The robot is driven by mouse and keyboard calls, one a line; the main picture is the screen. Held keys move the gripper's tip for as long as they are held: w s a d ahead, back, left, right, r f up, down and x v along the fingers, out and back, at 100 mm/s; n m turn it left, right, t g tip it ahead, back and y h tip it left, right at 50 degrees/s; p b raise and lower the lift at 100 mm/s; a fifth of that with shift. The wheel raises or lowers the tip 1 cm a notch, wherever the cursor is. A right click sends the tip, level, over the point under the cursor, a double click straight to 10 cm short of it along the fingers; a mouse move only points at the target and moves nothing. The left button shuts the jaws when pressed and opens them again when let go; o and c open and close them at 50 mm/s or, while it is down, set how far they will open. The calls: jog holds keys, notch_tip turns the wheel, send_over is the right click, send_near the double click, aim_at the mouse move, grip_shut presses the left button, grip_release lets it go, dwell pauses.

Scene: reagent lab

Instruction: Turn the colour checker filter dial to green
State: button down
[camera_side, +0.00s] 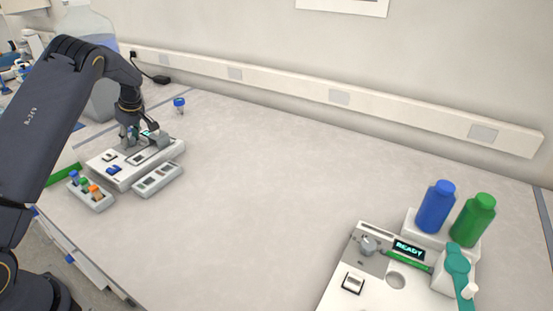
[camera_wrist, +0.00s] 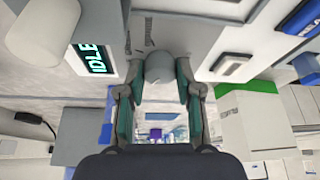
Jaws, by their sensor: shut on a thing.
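The colour checker appears to be the white-grey instrument (camera_side: 122,172) at the left of the bench in the side view. In the wrist view its small screen (camera_wrist: 92,58) reads IDLE. The grey dial (camera_wrist: 159,66) sits between my two teal-padded fingertips at the top centre of the wrist view. My gripper (camera_wrist: 160,78) is shut on the dial, with one finger on each side. In the side view my gripper (camera_side: 143,141) comes down onto the back part of the instrument and hides the dial. The filter colour setting cannot be read.
A rack (camera_side: 96,201) with blue, green and orange capped vials and a small grey tray (camera_side: 158,179) stand before the instrument. A blue-capped vial (camera_side: 179,104) stands behind. Another instrument (camera_side: 340,290) reading READY and blue and green bottles are at right. The middle bench is clear.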

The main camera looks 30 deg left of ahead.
jog(key=m+t, duration=0.2)
jog(key=m, duration=0.2)
jog(key=shift+s+m, duration=0.15)
jog(key=shift+m, duration=0.15)
jog(key=m, duration=0.2)
jog(key=m+t+h, duration=0.1)
jog(key=m, duration=0.1)
jog(key=shift+s+a+t, duration=0.1)
jog(key=shift+t, duration=0.2)
jog(key=m+t+h, duration=0.1)
jog(key=m, duration=0.3)
jog(key=shift+a+m, duration=0.1)
jog(key=shift+m, duration=0.3)
jog(key=shift+m+t+h, duration=0.3)
jog(key=shift+m+h, duration=0.5)
jog(key=shift+m, duration=1.1)
jog(key=c, duration=0.8)
grip_release()
jog(key=shift+o, duration=0.2)
